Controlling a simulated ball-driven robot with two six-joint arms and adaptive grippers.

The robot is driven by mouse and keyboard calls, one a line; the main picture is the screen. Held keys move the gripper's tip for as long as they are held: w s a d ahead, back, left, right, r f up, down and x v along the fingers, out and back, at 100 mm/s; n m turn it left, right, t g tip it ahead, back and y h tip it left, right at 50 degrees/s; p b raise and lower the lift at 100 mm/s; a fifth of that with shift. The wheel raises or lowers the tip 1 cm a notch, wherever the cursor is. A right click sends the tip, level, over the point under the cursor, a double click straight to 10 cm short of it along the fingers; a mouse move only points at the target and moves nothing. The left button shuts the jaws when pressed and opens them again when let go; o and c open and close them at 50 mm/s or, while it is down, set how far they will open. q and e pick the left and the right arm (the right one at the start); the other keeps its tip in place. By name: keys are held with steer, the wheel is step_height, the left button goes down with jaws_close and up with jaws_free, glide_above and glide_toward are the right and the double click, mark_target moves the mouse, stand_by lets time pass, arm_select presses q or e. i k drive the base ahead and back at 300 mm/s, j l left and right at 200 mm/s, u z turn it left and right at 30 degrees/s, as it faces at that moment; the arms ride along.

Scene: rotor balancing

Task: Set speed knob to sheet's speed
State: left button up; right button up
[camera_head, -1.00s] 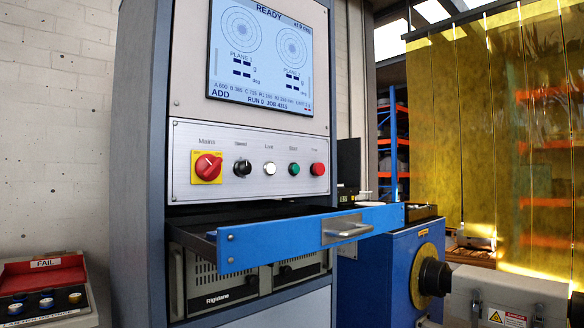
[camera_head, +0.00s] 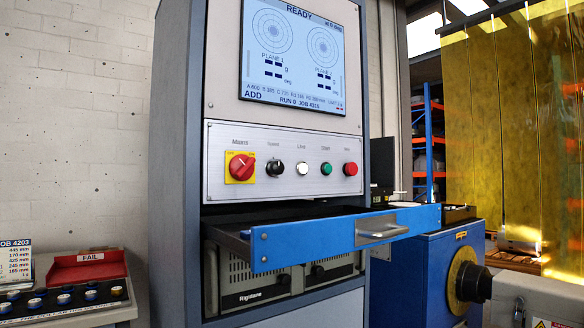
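The black speed knob (camera_head: 274,167) sits on the silver control panel (camera_head: 220,190), between the red mains switch on its yellow plate (camera_head: 240,167) and a white button (camera_head: 301,168). Its pointer setting is too small to read. The screen (camera_head: 292,50) above shows READY, RUN 0 and a job number. A sheet (camera_head: 16,262) at the left edge reads JOB 4203 with several mm values; it is partly cut off, and no speed is readable on it. Neither of my grippers shows.
A blue-fronted drawer (camera_head: 345,238) stands pulled out below the panel. A red FAIL tray (camera_head: 88,268) and a rack of several round pieces (camera_head: 62,300) are at lower left. A blue machine (camera_head: 420,275) stands at right, before a yellow curtain (camera_head: 505,130).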

mark_target(275, 168)
steer(key=i+j+u, duration=0.1)
steer(key=j, duration=0.4)
steer(key=i+j+u, duration=0.1)
steer(key=j, duration=0.4)
steer(key=i+j+u, duration=0.1)
steer(key=i+j, duration=0.2)
steer(key=j, duration=0.15)
steer(key=i+j+u, duration=0.1)
steer(key=j, duration=0.35)
steer(key=i+j+u, duration=0.1)
steer(key=i+j, duration=0.2)
steer(key=j, duration=0.15)
steer(key=i+j+u, duration=0.1)
steer(key=i+j, duration=0.15)
steer(key=j, duration=0.2)
steer(key=i+j+u, duration=0.1)
steer(key=j, duration=0.3)
steer(key=i, duration=0.1)
